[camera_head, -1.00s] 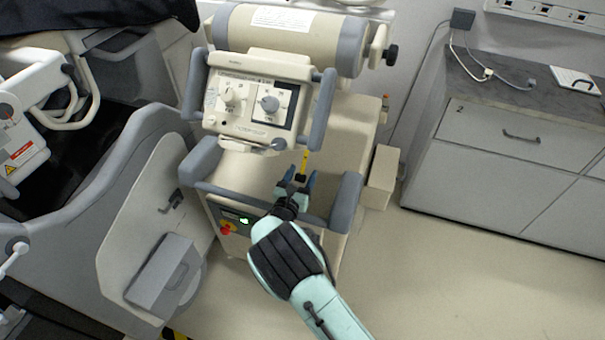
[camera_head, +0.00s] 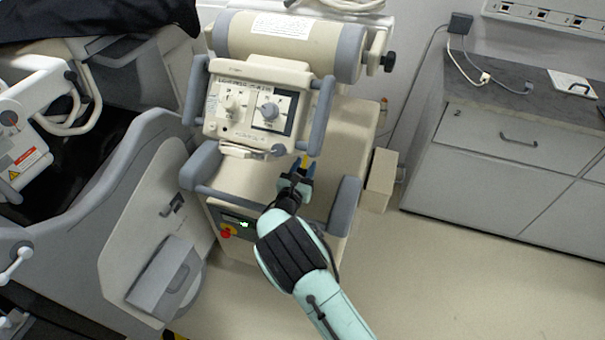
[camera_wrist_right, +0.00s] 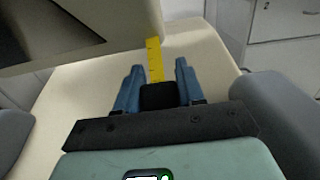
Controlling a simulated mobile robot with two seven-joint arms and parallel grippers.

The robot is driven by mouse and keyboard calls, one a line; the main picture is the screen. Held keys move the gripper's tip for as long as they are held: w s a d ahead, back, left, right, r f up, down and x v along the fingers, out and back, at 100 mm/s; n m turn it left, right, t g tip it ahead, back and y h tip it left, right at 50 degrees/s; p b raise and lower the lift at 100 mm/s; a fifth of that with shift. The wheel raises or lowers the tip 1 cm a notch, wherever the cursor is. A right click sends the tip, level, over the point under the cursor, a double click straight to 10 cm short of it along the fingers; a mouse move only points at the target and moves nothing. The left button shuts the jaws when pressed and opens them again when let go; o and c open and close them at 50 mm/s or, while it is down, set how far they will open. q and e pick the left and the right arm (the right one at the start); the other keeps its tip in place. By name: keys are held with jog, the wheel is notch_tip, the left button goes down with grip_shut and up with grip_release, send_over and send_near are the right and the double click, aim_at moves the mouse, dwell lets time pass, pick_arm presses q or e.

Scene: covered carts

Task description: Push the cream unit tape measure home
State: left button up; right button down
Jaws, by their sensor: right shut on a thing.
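The cream unit (camera_head: 345,140) stands in the middle of the head view, with a control panel on its upper front. Its tape measure shows as a short yellow strip (camera_head: 308,160) just below the panel's right lower corner. In the right wrist view the yellow strip (camera_wrist_right: 154,55) runs from the panel's underside down between the fingers. My right gripper (camera_head: 303,167) is shut on the tape measure, with one blue finger on each side, also in the right wrist view (camera_wrist_right: 160,67). A dark block (camera_wrist_right: 158,95) sits between the fingers; I cannot tell what it belongs to. My left gripper is out of view.
Grey handles (camera_head: 323,115) flank the panel, and grey bumpers (camera_head: 345,205) flank the unit's front. A grey machine (camera_head: 140,210) stands close on the left. A drawer cabinet (camera_head: 500,150) is at the right, with open floor before it.

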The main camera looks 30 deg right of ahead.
jog(key=shift+w+d+r, duration=0.1)
jog(key=shift+r, duration=0.05)
jog(key=c, duration=0.8)
grip_release()
jog(key=shift+o, duration=0.2)
jog(key=v, duration=1.3)
